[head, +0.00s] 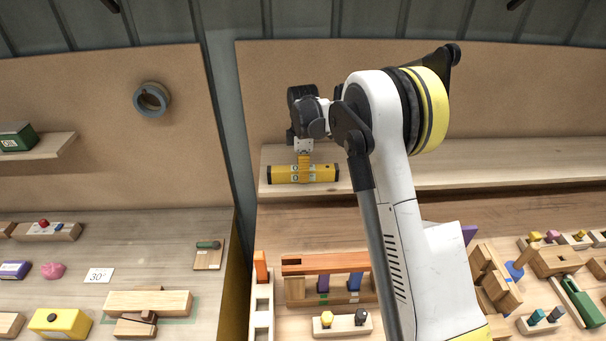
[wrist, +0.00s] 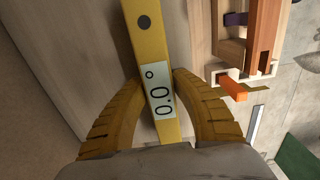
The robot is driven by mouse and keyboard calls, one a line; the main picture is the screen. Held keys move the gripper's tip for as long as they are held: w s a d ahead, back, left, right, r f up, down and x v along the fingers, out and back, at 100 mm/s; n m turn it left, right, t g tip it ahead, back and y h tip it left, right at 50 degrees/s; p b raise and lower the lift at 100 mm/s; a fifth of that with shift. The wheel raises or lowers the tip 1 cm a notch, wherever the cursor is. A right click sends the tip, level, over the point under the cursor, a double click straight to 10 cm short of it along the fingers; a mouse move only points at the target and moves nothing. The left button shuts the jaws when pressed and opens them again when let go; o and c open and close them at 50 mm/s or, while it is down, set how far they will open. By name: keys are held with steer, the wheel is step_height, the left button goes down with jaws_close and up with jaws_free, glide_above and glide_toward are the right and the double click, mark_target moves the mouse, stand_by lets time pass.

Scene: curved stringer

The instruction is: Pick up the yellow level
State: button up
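The yellow level (head: 285,174) is a long bar with dark end caps, lying crosswise by the long wooden shelf at the back. I cannot tell whether it rests on the shelf or hangs just above it. My gripper (head: 304,166) points down at its middle from above. In the wrist view the level (wrist: 143,45) runs between the curved yellow fingers of my gripper (wrist: 156,76), with a display reading 0.0. The fingertips lie against its two sides, and the gripper looks shut on it. The level's lower part is hidden by the gripper body.
The wooden shelf (head: 450,176) is mostly bare to the right. Below it a bench holds an orange-topped wooden frame (head: 325,264), a block with knobs (head: 342,324) and other wooden pieces. A grey ring (head: 151,99) is on the back panel at left. A dark upright divides the panels.

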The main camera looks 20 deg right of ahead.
jaws_close()
steer(key=shift+r, duration=0.1)
